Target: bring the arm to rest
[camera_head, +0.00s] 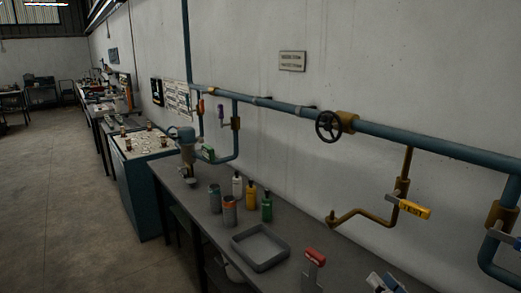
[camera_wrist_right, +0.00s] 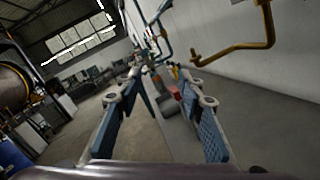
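My right gripper (camera_head: 386,283) shows only at the bottom edge of the head view, in front of the bench's right part, with pale fingers and blue pads. In the right wrist view the same gripper (camera_wrist_right: 164,90) has its two fingers spread wide apart, with nothing between the pads. It seems clear of the bench and the pipes. My left gripper is in neither view. The rest of my right arm is out of the head view.
A grey bench (camera_head: 205,225) holds an empty tray (camera_head: 262,247), several bottles and cans, and a red-handled item (camera_head: 315,256). Blue pipe (camera_head: 390,133) with a black handwheel (camera_head: 328,126) and a brass branch (camera_head: 362,213) runs along the wall. The floor at left (camera_head: 50,190) is clear.

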